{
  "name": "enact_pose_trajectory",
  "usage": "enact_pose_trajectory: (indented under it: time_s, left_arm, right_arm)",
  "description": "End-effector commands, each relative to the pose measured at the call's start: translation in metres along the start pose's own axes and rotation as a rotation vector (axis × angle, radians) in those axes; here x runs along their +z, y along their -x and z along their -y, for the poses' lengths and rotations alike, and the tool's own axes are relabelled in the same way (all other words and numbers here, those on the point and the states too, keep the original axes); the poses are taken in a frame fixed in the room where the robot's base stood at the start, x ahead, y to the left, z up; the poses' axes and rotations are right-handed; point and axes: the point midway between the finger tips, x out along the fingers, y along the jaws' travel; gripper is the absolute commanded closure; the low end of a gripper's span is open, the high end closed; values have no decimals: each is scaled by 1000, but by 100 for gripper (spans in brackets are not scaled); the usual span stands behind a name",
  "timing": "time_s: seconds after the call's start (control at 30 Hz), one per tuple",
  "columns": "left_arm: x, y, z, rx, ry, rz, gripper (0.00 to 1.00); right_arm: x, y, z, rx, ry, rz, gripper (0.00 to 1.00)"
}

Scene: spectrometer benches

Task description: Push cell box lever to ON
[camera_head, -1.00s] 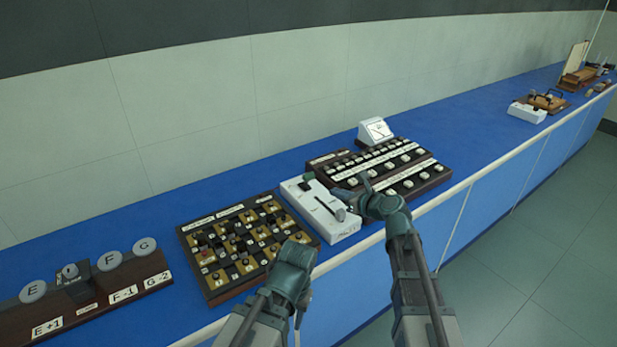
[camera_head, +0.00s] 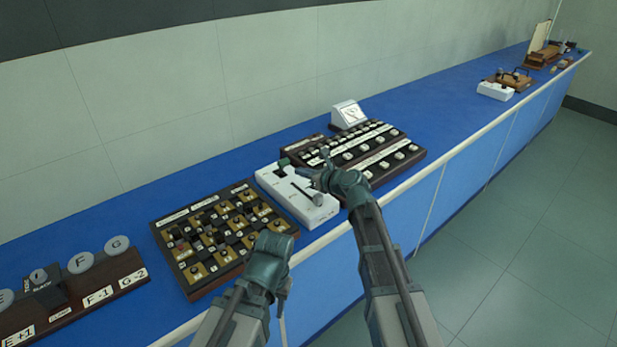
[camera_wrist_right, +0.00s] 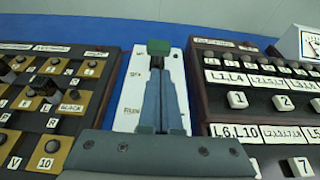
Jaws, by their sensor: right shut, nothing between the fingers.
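The cell box (camera_head: 272,184) is a white box between two dark panels. A green block (camera_head: 284,162) sits at its far end and also shows in the right wrist view (camera_wrist_right: 158,47). A thin lever with a grey knob (camera_head: 318,199) leans toward the box's near end. My right gripper (camera_head: 313,174) is shut and empty, over the right side of the box. In the right wrist view its fingers (camera_wrist_right: 160,92) cover the middle of the box and hide the lever. I cannot tell whether they touch it. My left gripper (camera_head: 272,250) hangs near the bench's front edge; its jaws are unclear.
A panel of brass squares (camera_head: 222,240) lies left of the box. A dark button panel (camera_head: 385,165) lies close on its right, with a white meter (camera_head: 348,114) behind. A lettered board (camera_head: 75,290) is at far left.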

Motion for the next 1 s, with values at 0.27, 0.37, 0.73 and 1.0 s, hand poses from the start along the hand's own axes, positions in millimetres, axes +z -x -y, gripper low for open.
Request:
enact_pose_trajectory:
  time_s: [0.27, 0.37, 0.73, 1.0]
  left_arm:
    - [-1, -17, -2, 0, 0, 0, 58]
    - [-1, -18, -2, 0, 0, 0, 58]
    - [-1, -16, -2, 0, 0, 0, 58]
    - [0, -1, 0, 0, 0, 0, 58]
  right_arm:
    - [-1, -48, 1, 0, 1, 0, 100]
    - [0, -52, 0, 0, 0, 0, 100]
    - [1, -52, 0, 0, -1, -3, 100]
    - [7, -54, -1, 4, 0, -54, 100]
